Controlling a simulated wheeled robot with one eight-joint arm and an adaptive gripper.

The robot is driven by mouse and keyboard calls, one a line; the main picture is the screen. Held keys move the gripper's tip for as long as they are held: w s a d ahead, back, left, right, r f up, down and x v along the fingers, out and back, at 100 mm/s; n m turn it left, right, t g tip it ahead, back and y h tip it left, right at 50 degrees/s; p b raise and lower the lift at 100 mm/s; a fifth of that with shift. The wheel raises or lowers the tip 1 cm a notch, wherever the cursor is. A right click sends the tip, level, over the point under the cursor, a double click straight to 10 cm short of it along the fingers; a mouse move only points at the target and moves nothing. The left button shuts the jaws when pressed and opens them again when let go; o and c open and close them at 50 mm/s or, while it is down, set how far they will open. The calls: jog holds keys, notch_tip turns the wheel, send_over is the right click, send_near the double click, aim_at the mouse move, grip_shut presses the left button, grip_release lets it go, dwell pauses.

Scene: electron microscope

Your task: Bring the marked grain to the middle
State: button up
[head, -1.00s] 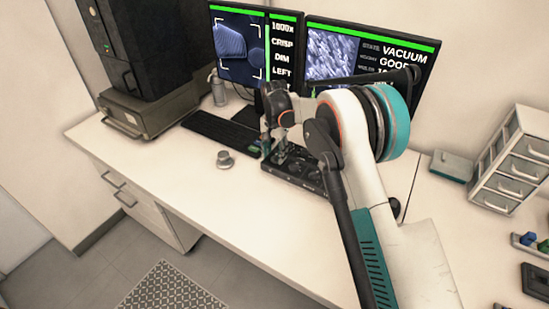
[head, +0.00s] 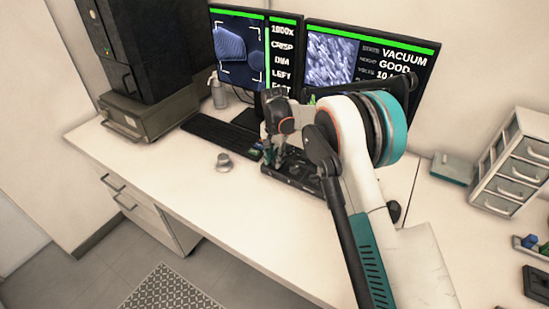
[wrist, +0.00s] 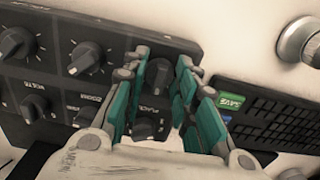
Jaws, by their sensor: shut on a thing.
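The left monitor (head: 240,50) shows a magnified picture with white corner brackets. A large bluish grain (head: 229,44) lies left of the brackets' middle, and part of another shows at the right. Its side text reads about 1000x, CRISP, DIM, LEFT; the lowest line is unclear. The black knob panel (head: 298,180) lies on the desk, and in the wrist view (wrist: 62,98) several knobs show. My gripper (head: 275,154) is down at the panel. In the wrist view my gripper (wrist: 162,72) is shut on a black knob (wrist: 158,78). Another knob (wrist: 143,128) sits between the fingers' bases.
A keyboard (head: 215,136) lies left of the panel, with a green key (wrist: 232,102) in the wrist view. A loose round metal knob (head: 224,162) stands on the desk. The right monitor (head: 365,60) reads VACUUM GOOD. The front left of the desk is clear.

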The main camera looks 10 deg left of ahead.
jog(key=n, duration=0.4)
jog(key=shift+n, duration=0.3)
jog(key=shift+d+n+p, duration=0.1)
jog(key=shift+n+p, duration=0.3)
jog(key=shift+n, duration=1.5)
jog(key=o, duration=1)
notch_tip(320, 180, up, 12)
